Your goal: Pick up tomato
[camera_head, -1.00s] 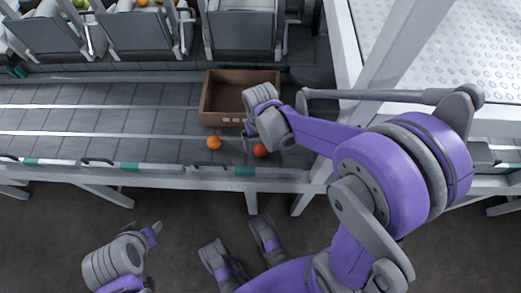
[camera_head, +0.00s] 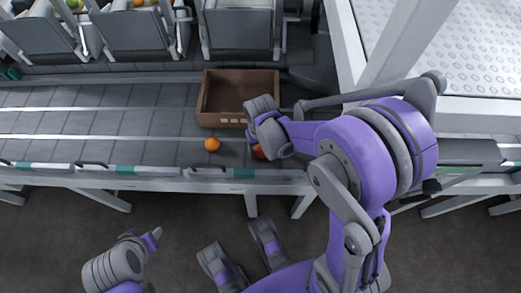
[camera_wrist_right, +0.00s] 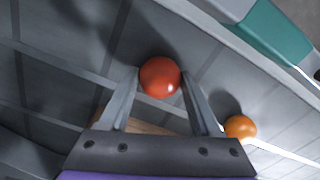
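A red tomato (camera_head: 259,153) lies on the grey conveyor near its front edge, partly hidden by my right gripper in the head view. In the right wrist view the red tomato (camera_wrist_right: 160,77) shows between the tips of my right gripper (camera_wrist_right: 160,76).
A brown open crate (camera_head: 210,119) stands on the conveyor behind the tomatoes and looks empty. The conveyor's front rail (camera_head: 150,171) runs just in front of them. The belt to the left is clear. Grey bins (camera_head: 241,30) stand at the back.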

